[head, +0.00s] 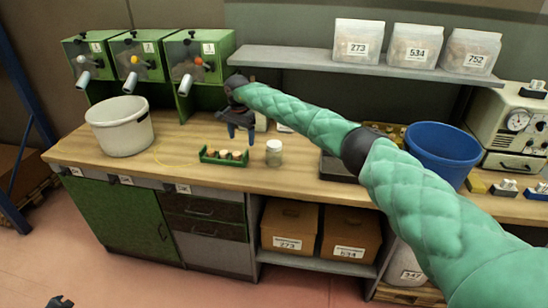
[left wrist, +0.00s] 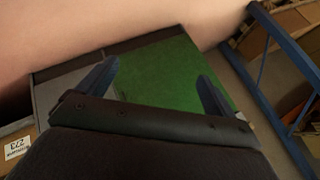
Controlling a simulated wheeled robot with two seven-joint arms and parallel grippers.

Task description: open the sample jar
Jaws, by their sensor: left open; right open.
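A small clear jar with a pale top (head: 274,153) stands upright on the wooden workbench, right of a green rack (head: 209,158) holding several corks. Its top is too small to make out in detail. My right gripper (head: 238,136) is open and empty, fingers pointing down, above and behind the rack and to the left of the jar. My left gripper (left wrist: 156,80) is open and empty in the left wrist view, with the green cabinet door beyond its fingers. Only a dark tip of it (head: 60,302) shows at the bottom left of the head view.
A white bucket (head: 120,128) stands left on the bench, below green dispensers (head: 192,58). A shelf (head: 330,65) carries labelled bags. A blue tub (head: 444,150) and a machine with a gauge (head: 512,130) are at the right. My right arm crosses the bench's right side.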

